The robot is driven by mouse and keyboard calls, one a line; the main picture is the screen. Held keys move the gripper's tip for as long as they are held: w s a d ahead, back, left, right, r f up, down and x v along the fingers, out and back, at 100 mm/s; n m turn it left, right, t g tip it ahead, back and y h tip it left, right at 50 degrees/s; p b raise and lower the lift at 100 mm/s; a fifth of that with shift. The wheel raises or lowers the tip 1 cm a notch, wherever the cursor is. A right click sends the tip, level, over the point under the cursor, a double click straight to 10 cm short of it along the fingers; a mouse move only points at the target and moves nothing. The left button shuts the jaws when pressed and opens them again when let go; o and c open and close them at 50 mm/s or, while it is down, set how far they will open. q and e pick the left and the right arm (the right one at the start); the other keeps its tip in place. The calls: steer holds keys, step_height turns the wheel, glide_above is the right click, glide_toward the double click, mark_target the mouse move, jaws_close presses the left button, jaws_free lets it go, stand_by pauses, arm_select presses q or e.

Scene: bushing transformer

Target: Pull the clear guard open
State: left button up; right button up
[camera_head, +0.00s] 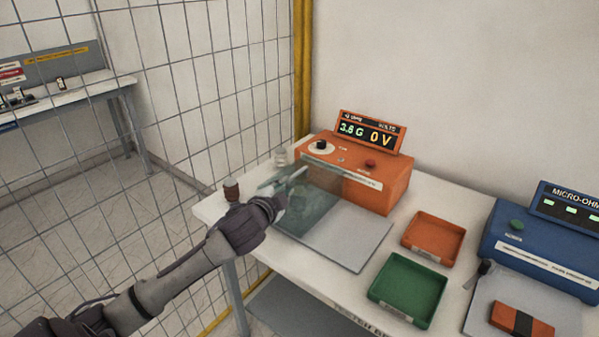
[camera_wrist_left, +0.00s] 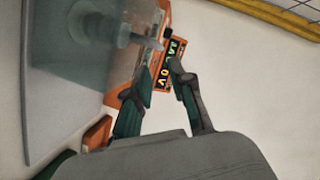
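The clear guard (camera_head: 318,207) is a greenish see-through panel in front of the orange tester (camera_head: 384,190), above a grey plate. I cannot tell whether either finger touches the guard. My right gripper is out of view.
A brown bushing (camera_head: 231,190) and a clear one (camera_head: 280,157) stand left on the white table. An orange tray (camera_head: 433,238) and a green tray (camera_head: 407,289) lie right of the plate. A blue micro-ohm meter (camera_head: 545,248) is farther right. A wire-mesh fence (camera_head: 200,90) runs along the left.

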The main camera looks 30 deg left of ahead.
mark_target(300, 172)
arm_select(q)
steer(key=p+x, duration=0.2)
steer(key=x, duration=1)
steer(key=shift+w+d, duration=0.1)
steer(key=shift+w, duration=0.05)
steer(key=shift+f, duration=0.1)
jaws_close()
